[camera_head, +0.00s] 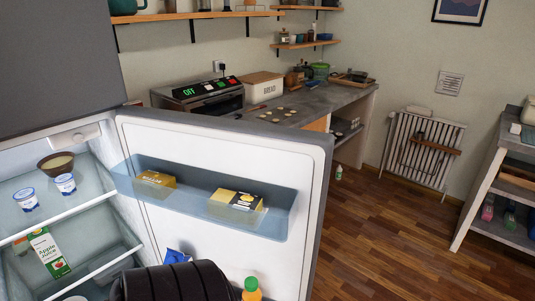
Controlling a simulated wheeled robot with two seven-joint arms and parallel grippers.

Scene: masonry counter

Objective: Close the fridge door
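The fridge door (220,145) stands wide open, its white inner face toward me. It swings out to the right from the fridge body, and its grey outer edge is on the right. A bluish door bin (190,190) holds two yellow boxes, one at the left (155,178) and one at the right (236,205). The open fridge interior (90,228) shows at the left. The lower part of the door is cut off by the frame and partly hidden behind a black ribbed form at the bottom. Neither of my grippers is in view.
Inside the fridge are a bowl (56,163), two yogurt cups (65,184) and an apple juice carton (48,252). An orange bottle (251,289) is low near the door. A counter (330,103) stands behind the door. The wooden floor (390,235) to the right is clear.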

